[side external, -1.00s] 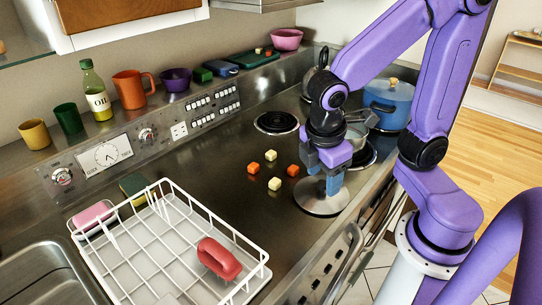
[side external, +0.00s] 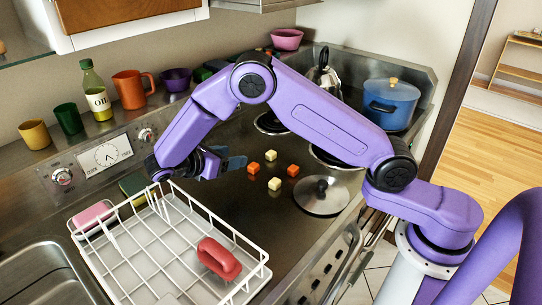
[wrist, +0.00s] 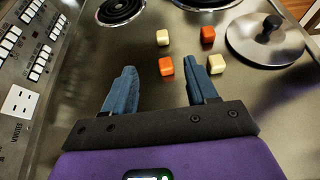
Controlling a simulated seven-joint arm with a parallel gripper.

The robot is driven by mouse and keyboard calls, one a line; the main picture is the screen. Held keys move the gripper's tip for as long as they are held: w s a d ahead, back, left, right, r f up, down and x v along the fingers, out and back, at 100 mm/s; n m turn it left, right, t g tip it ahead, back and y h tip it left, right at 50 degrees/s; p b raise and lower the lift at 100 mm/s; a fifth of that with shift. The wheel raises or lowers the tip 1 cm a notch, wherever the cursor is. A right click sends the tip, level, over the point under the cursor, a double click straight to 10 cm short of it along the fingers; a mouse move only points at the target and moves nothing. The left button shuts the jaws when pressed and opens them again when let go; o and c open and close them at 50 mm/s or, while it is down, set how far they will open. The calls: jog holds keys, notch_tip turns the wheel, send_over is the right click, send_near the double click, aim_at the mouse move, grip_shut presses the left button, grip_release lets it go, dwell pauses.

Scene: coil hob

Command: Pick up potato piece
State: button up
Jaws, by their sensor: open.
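Two pale cream cubes, the potato pieces, lie on the steel hob top. The farther potato piece (side external: 271,156) also shows in the wrist view (wrist: 162,37). The nearer potato piece (side external: 275,184) shows right of my right fingertip in the wrist view (wrist: 217,64). Two orange cubes lie among them: the left orange cube (side external: 253,168) and the right orange cube (side external: 293,170). My gripper (side external: 236,164) is open and empty, left of the cubes, its fingers pointing towards them. In the wrist view one orange cube (wrist: 165,66) appears between and beyond the fingertips (wrist: 160,73).
A white wire rack (side external: 207,214) holding a red item (side external: 218,259) stands in front of my gripper. A round lid (side external: 321,195) lies right of the cubes. Coil burners (wrist: 124,9), a blue pot (side external: 389,104) and a kettle (side external: 323,75) are farther back.

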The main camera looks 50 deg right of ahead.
jog(key=shift+w+d+f, duration=0.25)
jog(key=shift+d+f, duration=0.05)
jog(key=shift+d, duration=0.1)
send_near(272, 151)
jog(key=x, duration=0.3)
jog(key=shift+w+d+f, duration=0.1)
jog(key=shift+w+d, duration=0.1)
jog(key=shift+d, duration=0.2)
jog(key=shift+s+x, duration=0.15)
jog(key=shift+x, duration=1.2)
jog(key=shift+s+x, duration=0.15)
jog(key=shift+x, duration=1.25)
jog(key=shift+a+f, duration=0.1)
jog(key=c, duration=1)
